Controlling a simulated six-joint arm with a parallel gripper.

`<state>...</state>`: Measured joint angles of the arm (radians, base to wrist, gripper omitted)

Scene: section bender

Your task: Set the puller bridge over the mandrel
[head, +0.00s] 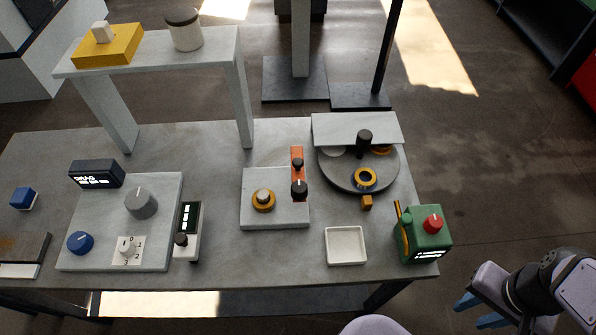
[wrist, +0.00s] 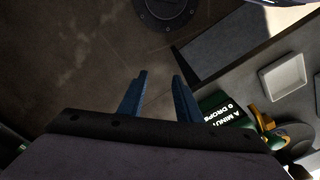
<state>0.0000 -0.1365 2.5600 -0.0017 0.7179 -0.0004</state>
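My gripper (head: 478,311) hangs off the table's front right corner, with its blue fingers apart and nothing between them. The fingers also show apart over bare floor in the wrist view (wrist: 160,76). A grey block (head: 277,214) on the table carries a brass, pale-topped round post (head: 263,199), which may be the mandrel. An orange upright piece (head: 297,158) with a black knob (head: 299,188) stands at the block's right edge. I cannot tell for sure which part is the puller bridge. My gripper is well away from all of these.
A white tray (head: 346,245) and a green box (head: 428,240) with a red knob stand near the front right. A raised shelf (head: 210,49) and a control panel (head: 105,229) are left.

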